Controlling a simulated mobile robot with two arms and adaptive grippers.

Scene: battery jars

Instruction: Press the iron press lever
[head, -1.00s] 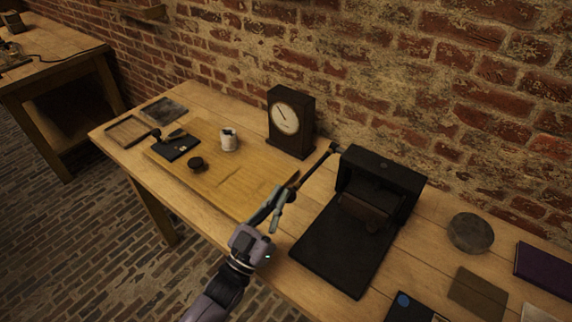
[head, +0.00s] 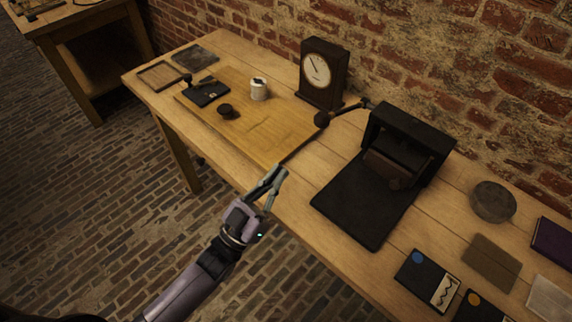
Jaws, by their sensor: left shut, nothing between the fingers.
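The black iron press (head: 408,135) stands on the right half of the wooden bench, with a flat black base plate (head: 365,205) in front of it. Its lever (head: 345,110) sticks out to the left from the press's upper left side and ends in a dark round knob (head: 322,119). My left gripper (head: 276,178) is shut and empty near the bench's front edge. It is apart from the lever, below and to the left of the knob in the picture. My right gripper is not in view.
A clock (head: 322,75) stands just behind the lever knob. A wooden board (head: 265,130) with a white cup (head: 259,89) and a dark round piece (head: 227,111) lies to the left.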

